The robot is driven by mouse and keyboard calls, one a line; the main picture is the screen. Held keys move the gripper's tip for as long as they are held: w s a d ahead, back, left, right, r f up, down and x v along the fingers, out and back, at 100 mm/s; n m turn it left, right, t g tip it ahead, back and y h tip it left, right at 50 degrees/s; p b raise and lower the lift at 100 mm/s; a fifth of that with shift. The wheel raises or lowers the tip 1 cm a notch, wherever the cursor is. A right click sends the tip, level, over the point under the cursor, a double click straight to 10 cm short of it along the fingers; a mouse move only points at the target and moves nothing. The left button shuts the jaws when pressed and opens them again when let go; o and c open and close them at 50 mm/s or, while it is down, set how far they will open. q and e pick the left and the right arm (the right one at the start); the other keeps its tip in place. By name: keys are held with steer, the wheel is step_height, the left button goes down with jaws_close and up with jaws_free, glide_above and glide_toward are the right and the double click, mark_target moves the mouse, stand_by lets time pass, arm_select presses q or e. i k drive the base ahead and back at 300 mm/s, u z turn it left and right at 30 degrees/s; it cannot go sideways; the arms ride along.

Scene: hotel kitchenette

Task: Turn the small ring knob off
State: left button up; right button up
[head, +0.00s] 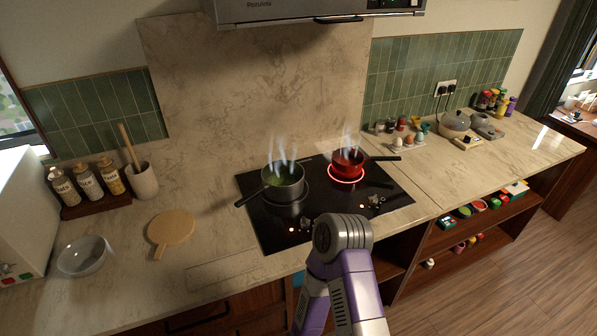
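The black cooktop (265,226) is set in the counter. A red pot (345,160) stands on its right side, with a bright red glowing ring (346,181) around its base. A dark grey pot (284,184) with green contents stands on the left. Both pots steam. Small knobs sit along the front: a left group (306,222) and a right group (376,200), each with small orange lights near it. I cannot tell which knob is the small ring's. A purple and grey arm of mine rises at bottom centre, close to the cooktop's front edge. Neither gripper shows.
Pot handles stick out left and right. A round wooden board (171,228), a grey bowl (84,257) and bottles (87,182) are on the left counter. Eggs, small jars and a lidded pot (454,124) stand at the back right. The right counter front is clear.

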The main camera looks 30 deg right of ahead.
mark_target(373, 200)
steer(key=z, duration=1.65)
steer(key=k, duration=0.5)
steer(key=z, duration=1.25)
steer(key=i, duration=0.9)
steer(key=u, duration=2.25)
steer(key=i, duration=0.15)
steer(key=u, duration=0.3)
